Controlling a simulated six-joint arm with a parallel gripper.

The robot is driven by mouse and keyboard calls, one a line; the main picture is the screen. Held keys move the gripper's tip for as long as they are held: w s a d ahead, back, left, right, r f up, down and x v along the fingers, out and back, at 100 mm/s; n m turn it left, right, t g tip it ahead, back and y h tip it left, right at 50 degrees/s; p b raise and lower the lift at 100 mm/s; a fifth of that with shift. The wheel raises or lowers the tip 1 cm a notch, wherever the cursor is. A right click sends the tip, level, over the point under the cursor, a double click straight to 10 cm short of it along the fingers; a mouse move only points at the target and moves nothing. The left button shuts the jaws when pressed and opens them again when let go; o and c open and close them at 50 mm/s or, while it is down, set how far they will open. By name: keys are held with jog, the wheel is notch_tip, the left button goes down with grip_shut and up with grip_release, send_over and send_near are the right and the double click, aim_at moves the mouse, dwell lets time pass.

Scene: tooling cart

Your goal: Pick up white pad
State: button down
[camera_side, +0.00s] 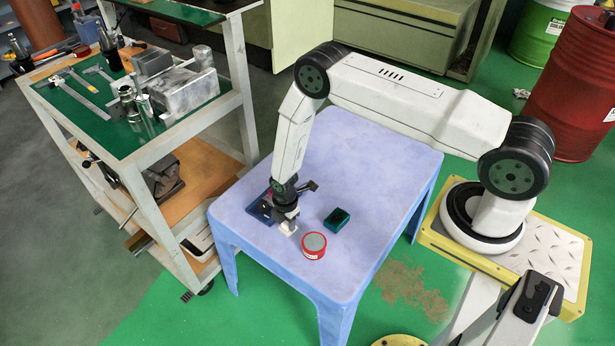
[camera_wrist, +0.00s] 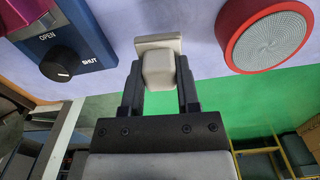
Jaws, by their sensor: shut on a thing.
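The white pad (camera_wrist: 158,66) is a small off-white block with a wider flat plate at its far end. In the wrist view it sits between the two dark fingers of my gripper (camera_wrist: 160,88), which are shut on it. In the side view my gripper (camera_side: 288,222) points down near the left front part of the blue table, and the pad (camera_side: 289,231) shows as a small pale patch under the fingers. I cannot tell whether the pad touches the table.
A blue box with a black knob (camera_wrist: 62,62) marked OPEN and SHUT is close on the left in the wrist view. The blue table (camera_side: 370,160) is clear farther back.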

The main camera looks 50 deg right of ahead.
jog(key=s+r, duration=1)
jog(key=s, duration=0.4)
jog(key=shift+r, duration=0.15)
jog(key=shift+d, duration=0.1)
jog(key=c, duration=1.1)
grip_release()
grip_shut()
jog(key=shift+w+f, duration=0.25)
jog(key=shift+w, duration=0.5)
jog(key=shift+w+f, duration=0.2)
jog(key=shift+w, duration=0.55)
jog(key=shift+w+f, duration=0.25)
jog(key=shift+w, duration=0.5)
